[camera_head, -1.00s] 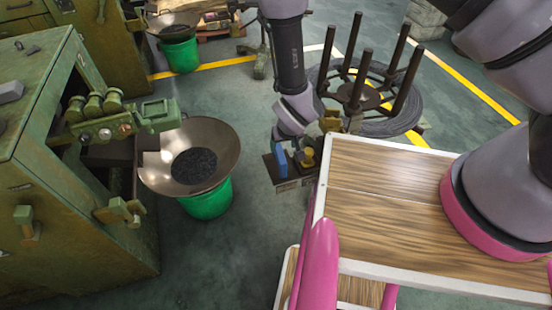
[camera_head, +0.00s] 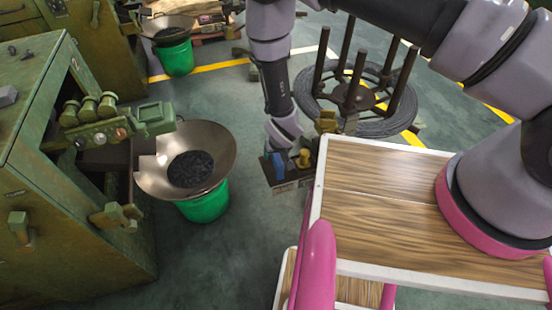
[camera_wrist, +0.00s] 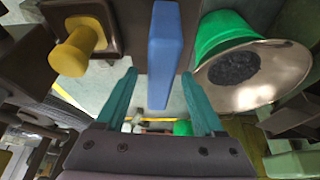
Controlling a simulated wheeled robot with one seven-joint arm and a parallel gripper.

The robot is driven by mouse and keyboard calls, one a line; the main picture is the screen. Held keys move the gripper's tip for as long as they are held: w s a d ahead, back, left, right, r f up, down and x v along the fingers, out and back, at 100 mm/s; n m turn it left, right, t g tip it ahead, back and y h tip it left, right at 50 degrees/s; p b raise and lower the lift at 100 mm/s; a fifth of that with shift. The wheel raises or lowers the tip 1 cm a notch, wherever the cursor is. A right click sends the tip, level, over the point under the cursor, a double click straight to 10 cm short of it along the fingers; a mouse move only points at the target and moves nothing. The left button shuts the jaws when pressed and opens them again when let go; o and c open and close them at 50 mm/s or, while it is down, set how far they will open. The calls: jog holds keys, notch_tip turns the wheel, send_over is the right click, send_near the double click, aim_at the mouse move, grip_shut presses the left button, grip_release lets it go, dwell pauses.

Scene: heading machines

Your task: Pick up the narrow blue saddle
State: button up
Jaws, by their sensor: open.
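The narrow blue saddle (camera_wrist: 164,55) is a slim upright blue block in the wrist view. Its near end reaches into the space between my two teal fingers, with a gap to each side. My gripper (camera_wrist: 162,85) is open, and nothing is clamped in it. In the head view the blue saddle (camera_head: 279,164) shows small on a dark stand (camera_head: 288,185), just below my wrist. My fingers are not clear there.
A yellow knob-like piece (camera_wrist: 78,48) stands left of the saddle on the same stand. A wide metal pan (camera_head: 187,160) on a green bucket (camera_head: 206,203) is left of it. A wood-topped surface (camera_head: 380,200) is close on the right. A wire coil (camera_head: 357,112) lies behind.

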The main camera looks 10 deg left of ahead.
jog(key=shift+f, duration=0.25)
dwell(0.3)
grip_shut()
